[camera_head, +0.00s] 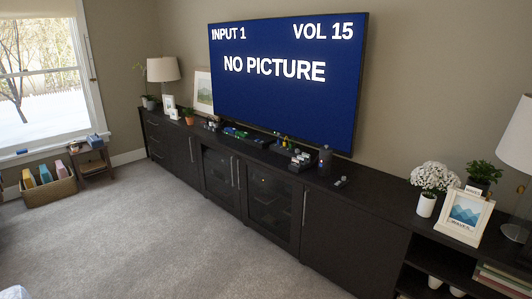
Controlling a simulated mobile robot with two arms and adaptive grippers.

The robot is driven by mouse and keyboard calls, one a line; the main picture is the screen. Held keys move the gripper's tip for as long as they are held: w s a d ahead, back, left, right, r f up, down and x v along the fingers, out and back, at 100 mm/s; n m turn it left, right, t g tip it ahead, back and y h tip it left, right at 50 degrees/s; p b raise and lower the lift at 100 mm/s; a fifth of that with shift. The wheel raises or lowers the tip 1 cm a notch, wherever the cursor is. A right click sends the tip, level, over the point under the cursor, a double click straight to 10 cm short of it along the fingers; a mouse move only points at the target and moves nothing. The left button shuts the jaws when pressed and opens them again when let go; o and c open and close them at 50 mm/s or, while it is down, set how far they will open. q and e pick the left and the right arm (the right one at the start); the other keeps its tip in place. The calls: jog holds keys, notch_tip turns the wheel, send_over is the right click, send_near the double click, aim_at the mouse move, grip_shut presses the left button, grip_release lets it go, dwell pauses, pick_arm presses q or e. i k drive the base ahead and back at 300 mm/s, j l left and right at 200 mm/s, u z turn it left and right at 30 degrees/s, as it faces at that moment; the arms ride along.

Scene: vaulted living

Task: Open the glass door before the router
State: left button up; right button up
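A long dark console stands along the wall, and two glass doors are in its middle part. The left glass door (216,165) is shut, with an upright metal handle at its right edge. The right glass door (268,212) is shut, with an upright metal handle (239,176) at its left edge. Dim shapes show behind both panes, too dark for me to tell which is the router. Neither of my grippers is in view.
Grey carpet (170,235) is clear before the console. A TV (285,110) stands above it. Small objects, white flowers (434,177) and a picture frame (464,216) are on its top. A basket (48,190) sits at the left by the window.

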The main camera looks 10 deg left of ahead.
aim_at(294, 248)
jog(key=i+j+u, duration=0.1)
jog(key=i+u, duration=0.2)
jog(key=i, duration=0.5)
jog(key=i+l+u, duration=0.1)
jog(key=i+u, duration=0.2)
jog(key=i, duration=0.55)
